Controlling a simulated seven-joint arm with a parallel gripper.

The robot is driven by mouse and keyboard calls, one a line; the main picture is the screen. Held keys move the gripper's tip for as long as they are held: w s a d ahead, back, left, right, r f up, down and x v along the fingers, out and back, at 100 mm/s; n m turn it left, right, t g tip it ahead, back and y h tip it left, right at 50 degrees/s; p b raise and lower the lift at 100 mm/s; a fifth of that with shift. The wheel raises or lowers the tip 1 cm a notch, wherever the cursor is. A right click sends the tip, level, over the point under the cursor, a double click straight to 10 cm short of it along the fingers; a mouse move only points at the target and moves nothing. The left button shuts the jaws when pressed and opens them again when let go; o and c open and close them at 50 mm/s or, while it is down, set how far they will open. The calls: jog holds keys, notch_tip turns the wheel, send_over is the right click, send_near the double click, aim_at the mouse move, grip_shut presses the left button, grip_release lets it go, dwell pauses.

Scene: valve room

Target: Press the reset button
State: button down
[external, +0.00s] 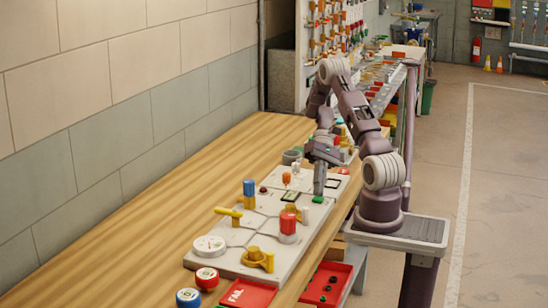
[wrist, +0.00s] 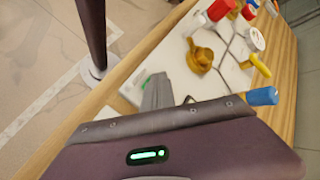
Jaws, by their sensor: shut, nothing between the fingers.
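A light grey panel (external: 258,222) with valves and buttons lies on the wooden bench. A small green button (external: 318,199) sits near its right edge, and a dark red button (external: 263,189) sits further left. No label shows which one is the reset button. My gripper (external: 319,191) points down, shut and empty, with its tips just above or touching the green button; I cannot tell which. In the wrist view the shut fingers (wrist: 157,92) are over the panel, with a green patch (wrist: 146,81) beside them, mostly hidden.
On the panel stand a red-topped cylinder (external: 288,224), a blue cylinder (external: 249,188), a yellow valve (external: 258,257) and a white gauge (external: 209,245). The bench left of the panel (external: 130,215) is clear.

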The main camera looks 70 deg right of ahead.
dwell(0.4)
jog(key=shift+r, duration=0.85)
jog(key=shift+r, duration=2.55)
